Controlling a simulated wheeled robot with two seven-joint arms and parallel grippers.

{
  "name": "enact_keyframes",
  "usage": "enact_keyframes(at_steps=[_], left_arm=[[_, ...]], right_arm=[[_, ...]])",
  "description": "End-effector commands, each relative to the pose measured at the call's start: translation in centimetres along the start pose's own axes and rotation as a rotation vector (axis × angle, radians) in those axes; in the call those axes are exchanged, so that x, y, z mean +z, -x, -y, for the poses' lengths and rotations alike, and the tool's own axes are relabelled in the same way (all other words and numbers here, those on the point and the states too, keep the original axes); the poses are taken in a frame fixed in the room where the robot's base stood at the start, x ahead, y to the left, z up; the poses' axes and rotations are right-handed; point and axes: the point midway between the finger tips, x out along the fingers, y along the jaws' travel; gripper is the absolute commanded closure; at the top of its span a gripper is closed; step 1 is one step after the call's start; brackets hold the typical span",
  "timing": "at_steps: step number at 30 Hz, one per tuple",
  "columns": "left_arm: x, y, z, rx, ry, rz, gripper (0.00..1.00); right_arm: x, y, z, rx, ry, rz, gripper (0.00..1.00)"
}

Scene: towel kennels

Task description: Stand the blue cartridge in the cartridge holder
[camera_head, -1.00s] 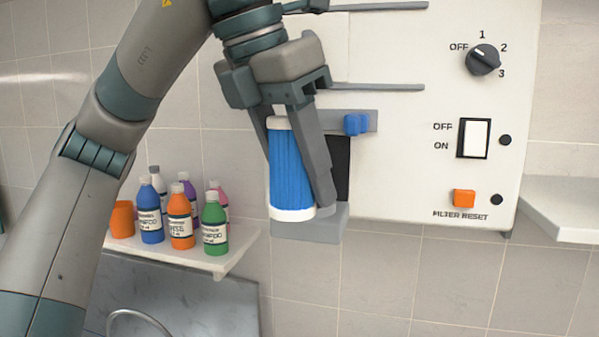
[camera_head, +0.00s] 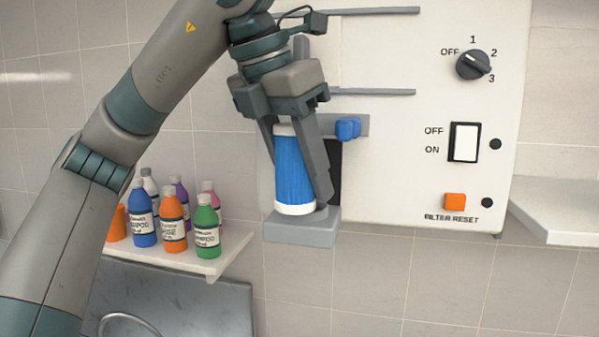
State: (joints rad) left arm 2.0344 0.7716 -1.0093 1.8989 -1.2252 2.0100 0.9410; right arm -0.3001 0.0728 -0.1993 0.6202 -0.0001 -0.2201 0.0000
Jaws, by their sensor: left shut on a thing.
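The blue cartridge (camera_head: 291,175), with white end caps, is close to upright in the head view. My left gripper (camera_head: 296,180) comes down from above and is shut on it, one finger on each side. The cartridge's lower white cap is at the grey holder (camera_head: 302,231), a ledge at the lower left of the white panel. The cap's bottom edge appears to meet the ledge top; whether it is fully seated I cannot tell. A dark opening (camera_head: 334,172) shows behind the right finger. My right gripper is not in view.
A blue knob (camera_head: 347,128) sits on a grey bar just right of the cartridge. The white panel (camera_head: 400,180) carries a dial, a switch and an orange button (camera_head: 455,202). Several bottles stand on a shelf (camera_head: 232,253) at left. Another shelf (camera_head: 560,213) is at right.

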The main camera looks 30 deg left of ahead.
Motion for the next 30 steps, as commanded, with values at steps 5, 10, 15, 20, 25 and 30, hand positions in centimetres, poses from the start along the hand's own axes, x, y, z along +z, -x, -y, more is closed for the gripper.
enact_keyframes(at_steps=[5, 10, 15, 20, 25, 30], left_arm=[[0.8, -0.4, -0.6, 0.0, 0.001, -0.001, 0.86], [1.5, -0.8, -1.1, -0.001, 0.001, -0.001, 0.86], [2.2, -1.2, -1.6, 0.0, 0.0, -0.001, 0.86], [2.8, -1.6, -2.2, -0.001, 0.001, 0.0, 0.86], [3.5, -2.1, -2.7, -0.001, 0.001, 0.0, 0.86], [3.4, -3.1, -2.9, 0.001, 0.001, 0.001, 0.86]], right_arm=[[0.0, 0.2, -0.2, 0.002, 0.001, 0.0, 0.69], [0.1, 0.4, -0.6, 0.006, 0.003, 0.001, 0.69], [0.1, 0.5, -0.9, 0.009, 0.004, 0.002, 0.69], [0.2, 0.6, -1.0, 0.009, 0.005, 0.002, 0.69], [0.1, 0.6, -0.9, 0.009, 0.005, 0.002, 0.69], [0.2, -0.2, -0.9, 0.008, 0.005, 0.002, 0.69]])
